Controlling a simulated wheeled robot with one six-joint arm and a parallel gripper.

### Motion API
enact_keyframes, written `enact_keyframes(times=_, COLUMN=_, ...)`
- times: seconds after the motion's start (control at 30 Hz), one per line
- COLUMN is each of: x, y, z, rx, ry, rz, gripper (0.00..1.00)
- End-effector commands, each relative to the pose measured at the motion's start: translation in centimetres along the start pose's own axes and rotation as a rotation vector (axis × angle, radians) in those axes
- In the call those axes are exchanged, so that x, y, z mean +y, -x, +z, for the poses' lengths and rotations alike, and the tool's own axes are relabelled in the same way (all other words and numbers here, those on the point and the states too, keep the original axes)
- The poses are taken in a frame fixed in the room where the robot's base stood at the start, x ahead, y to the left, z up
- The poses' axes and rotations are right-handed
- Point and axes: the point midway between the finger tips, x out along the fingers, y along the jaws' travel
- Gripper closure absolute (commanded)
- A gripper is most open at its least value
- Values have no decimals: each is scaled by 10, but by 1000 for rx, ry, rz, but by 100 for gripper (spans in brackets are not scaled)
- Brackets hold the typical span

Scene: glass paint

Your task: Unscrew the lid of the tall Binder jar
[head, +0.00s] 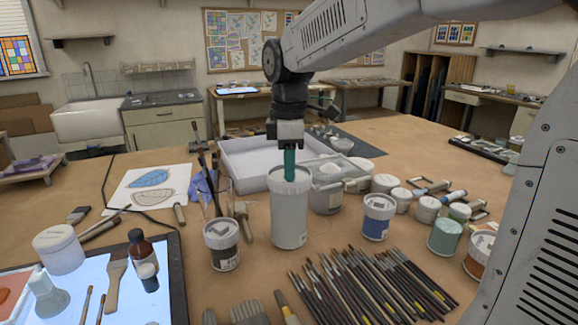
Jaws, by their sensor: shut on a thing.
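The tall white jar (289,215) stands upright on the table near the middle of the head view. Any writing on it is too small to read. Its pale lid (276,177) sits at the top of the jar. My gripper (290,175) points straight down over it, with its teal fingers reaching the lid. The fingers are shut on the lid, seen nearly edge-on. They hide the middle of the lid, and I cannot tell whether the lid is loose.
A short white jar (222,252) and a blue-labelled jar (377,222) flank the tall jar. A grey-white jar (326,195) stands close behind it on the right. Many brushes (372,283) lie in front. A white tray (240,160) is behind.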

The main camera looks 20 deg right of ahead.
Motion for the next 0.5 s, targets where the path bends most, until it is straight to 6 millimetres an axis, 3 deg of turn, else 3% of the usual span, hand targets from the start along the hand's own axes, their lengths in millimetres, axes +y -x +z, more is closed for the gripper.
enact_keyframes(times=0.5, x=0, y=31, z=0, rx=3, ry=0, rz=5, gripper=100)
